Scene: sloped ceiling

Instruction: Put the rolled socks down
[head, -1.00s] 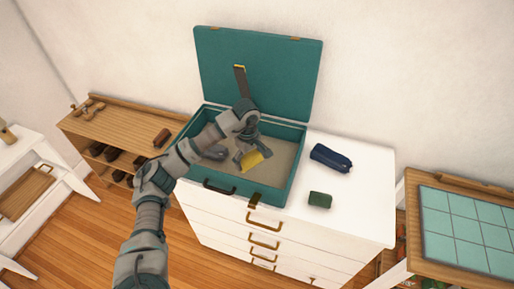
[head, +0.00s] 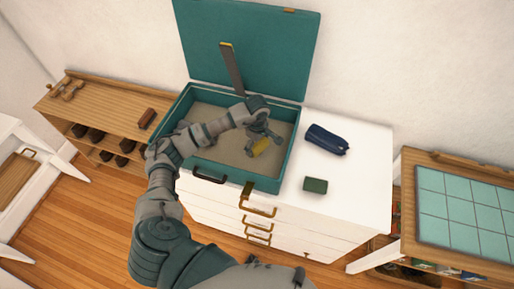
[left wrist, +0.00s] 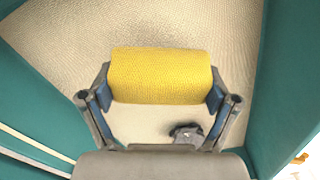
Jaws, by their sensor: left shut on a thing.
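The rolled socks are a yellow, knitted-looking roll (head: 261,147), over the right part of the open teal suitcase (head: 235,178). My left gripper (head: 259,142) reaches down into the suitcase and is shut on them. In the left wrist view the yellow roll (left wrist: 160,72) lies crosswise between the two finger pads of my left gripper (left wrist: 160,90), gripped at its ends. The beige suitcase floor shows below and around it. Whether the roll touches that floor I cannot tell. My right gripper is not in view.
The suitcase lid (head: 270,55) stands open at the back. On the white dresser top (head: 365,180), right of the suitcase, lie a navy pouch (head: 327,140) and a green box (head: 315,185). A wooden shoe bench (head: 110,105) stands left, a tile-topped table (head: 460,215) right.

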